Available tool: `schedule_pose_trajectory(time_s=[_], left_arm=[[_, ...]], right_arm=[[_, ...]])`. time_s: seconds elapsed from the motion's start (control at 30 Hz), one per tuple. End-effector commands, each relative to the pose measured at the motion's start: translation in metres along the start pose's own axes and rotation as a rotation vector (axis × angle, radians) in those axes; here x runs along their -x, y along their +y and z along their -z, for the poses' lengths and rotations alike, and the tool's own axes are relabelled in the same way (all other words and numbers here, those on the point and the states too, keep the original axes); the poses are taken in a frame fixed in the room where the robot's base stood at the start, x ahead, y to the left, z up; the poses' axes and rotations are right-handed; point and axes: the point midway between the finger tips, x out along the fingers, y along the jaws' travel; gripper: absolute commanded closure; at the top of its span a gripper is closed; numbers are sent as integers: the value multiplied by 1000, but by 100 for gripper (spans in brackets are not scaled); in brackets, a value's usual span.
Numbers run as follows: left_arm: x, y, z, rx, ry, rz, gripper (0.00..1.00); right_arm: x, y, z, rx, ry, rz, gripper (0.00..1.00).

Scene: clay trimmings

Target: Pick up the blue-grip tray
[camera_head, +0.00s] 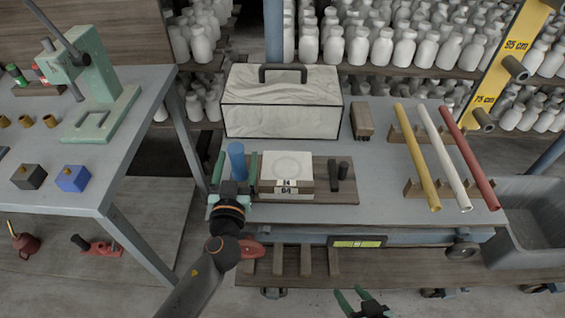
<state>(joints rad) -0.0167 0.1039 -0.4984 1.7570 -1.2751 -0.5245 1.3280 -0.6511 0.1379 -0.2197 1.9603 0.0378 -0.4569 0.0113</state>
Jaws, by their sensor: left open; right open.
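A brown wooden tray (335,196) lies on the grey bench top. A blue upright grip (236,165) stands at its left end, and darker grips or pegs (338,172) stand near its right end. A pale square slab with a faint ring and number labels (288,166) rests on the tray. My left gripper (236,168) is open, with one green finger on each side of the blue grip; I cannot tell whether they touch it. My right gripper (356,298) is open and empty at the bottom edge, well in front of the bench.
A marbled case with a dark handle (282,105) stands behind the tray. Yellow, white and red rods (430,157) lie on wooden racks to the right. A green press (98,90) stands on the left table. A grey sink (525,220) is at far right.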

Motion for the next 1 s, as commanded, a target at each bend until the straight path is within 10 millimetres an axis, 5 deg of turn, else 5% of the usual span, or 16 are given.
schedule_pose_trajectory(time_s=[0.37,1.0], left_arm=[[2,1,0,-1,0,2,23],[2,1,0,-1,0,1,94]], right_arm=[[0,1,-4,-2,-8,-4,48],[1,1,-2,-3,-6,-3,48]])
